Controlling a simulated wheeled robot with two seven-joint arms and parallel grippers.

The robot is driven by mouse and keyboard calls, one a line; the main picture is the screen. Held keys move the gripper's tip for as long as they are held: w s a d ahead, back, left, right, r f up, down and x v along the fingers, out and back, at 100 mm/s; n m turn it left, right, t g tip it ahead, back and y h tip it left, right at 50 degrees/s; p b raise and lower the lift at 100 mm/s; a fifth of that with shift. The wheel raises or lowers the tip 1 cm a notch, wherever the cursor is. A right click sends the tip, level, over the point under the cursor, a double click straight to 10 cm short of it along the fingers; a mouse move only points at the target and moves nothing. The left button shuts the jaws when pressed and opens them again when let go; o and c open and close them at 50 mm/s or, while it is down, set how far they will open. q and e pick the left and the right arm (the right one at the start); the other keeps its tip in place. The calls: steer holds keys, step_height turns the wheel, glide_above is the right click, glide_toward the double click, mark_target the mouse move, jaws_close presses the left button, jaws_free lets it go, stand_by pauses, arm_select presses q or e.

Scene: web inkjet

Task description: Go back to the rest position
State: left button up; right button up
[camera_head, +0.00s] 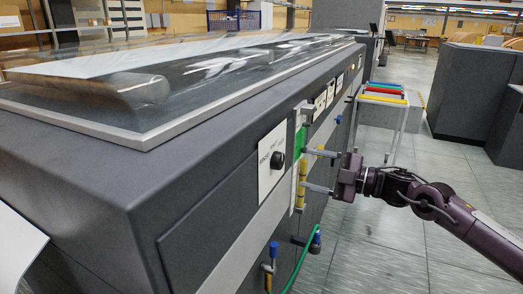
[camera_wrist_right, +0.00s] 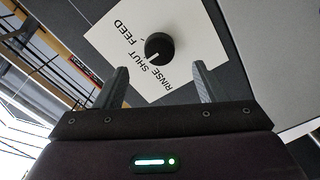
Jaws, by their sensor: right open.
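My right gripper (camera_head: 304,168) is open and empty beside the front of the large grey machine (camera_head: 110,185). Its two fingers point left toward the machine, and its arm comes in from the right. A black round knob (camera_head: 277,160) sits on a white plate (camera_head: 264,180) on that front, left of the fingertips. In the right wrist view the gripper (camera_wrist_right: 160,67) has the knob (camera_wrist_right: 159,46) ahead, apart from both fingers. The plate (camera_wrist_right: 190,38) reads FEED, SHUT and RINSE; the knob's white mark points toward SHUT. My left gripper is not in view.
A green hose (camera_head: 301,262) and blue-handled valves (camera_head: 273,250) are low on the machine front. A rack with coloured bars (camera_head: 383,92) stands behind my right gripper. Grey cabinets (camera_head: 475,90) stand at the far right. The tiled floor (camera_head: 375,250) below my arm is clear.

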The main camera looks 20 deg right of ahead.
steer(key=d+f+m+t+h+p, duration=0.1)
steer(key=d+f+m+h, duration=0.35)
steer(key=d+f, duration=0.4)
steer(key=d+f+m+t+h, duration=0.2)
steer(key=d+f+m+h, duration=0.25)
steer(key=f, duration=0.65)
steer(key=s+d+f+m+g+h+p, duration=0.1)
steer(key=s+f+m+g+h, duration=0.3)
steer(key=f, duration=0.9)
steer(key=s+d+f+m+g, duration=0.1)
steer(key=s+f+m, duration=0.1)
steer(key=s+f, duration=0.8)
steer(key=s+a+f+m+g, duration=0.1)
steer(key=s+a+f+g, duration=0.1)
steer(key=s+a+f, duration=0.4)
steer(key=s+a+f+m+g+p, duration=0.15)
steer(key=s+f, duration=0.25)
steer(key=f, duration=0.4)
steer(key=s+a+f+g+b, duration=0.1)
steer(key=s+a+f+g, duration=0.1)
steer(key=s+a+f, duration=0.45)
steer(key=s+a+f+g+y+p, duration=0.1)
steer(key=s+a+f+g, duration=0.4)
steer(key=s+a, duration=0.8)
steer(key=s+f, duration=0.3)
steer(key=shift+a+f, duration=0.15)
steer(key=shift+a, duration=0.25)
